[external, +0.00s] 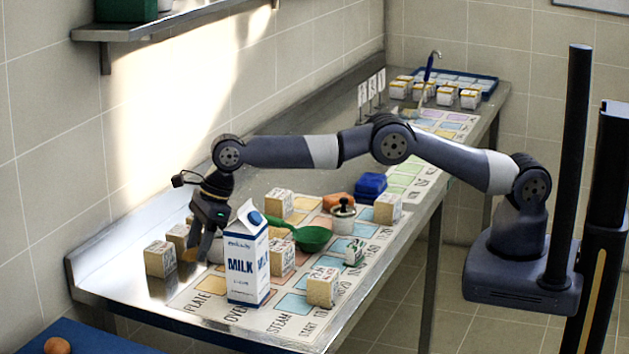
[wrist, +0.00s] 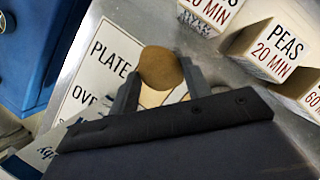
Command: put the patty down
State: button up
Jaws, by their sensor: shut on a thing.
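The patty (wrist: 160,67) is a round brown disc in the wrist view. It sits between the two fingertips of my gripper (wrist: 160,82), which is shut on it. Below and beside it the white sheet (wrist: 88,78) shows the printed word PLATE. In the external view my gripper (external: 200,246) points down over the left end of the steel counter, behind the milk carton (external: 246,262). The patty is mostly hidden there. I cannot tell whether it touches the sheet.
Labelled boxes stand close by, one at the left (external: 160,259) and one reading PEAS (wrist: 275,48). A green ladle (external: 312,238) and a lidded pot (external: 343,215) are further right. A blue surface (wrist: 35,45) lies beyond the counter's edge.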

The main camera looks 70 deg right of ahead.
aim_at(202, 279)
jog(key=shift+f, duration=2.7)
jog(key=shift+f, duration=0.1)
jog(key=shift+f, duration=0.1)
jog(key=o, duration=1)
jog(key=shift+d+r, duration=0.15)
jog(key=shift+r, duration=0.4)
jog(key=b+v, duration=0.1)
jog(key=v, duration=1)
jog(key=shift+s+d+r, duration=0.1)
jog(key=shift+s, duration=0.05)
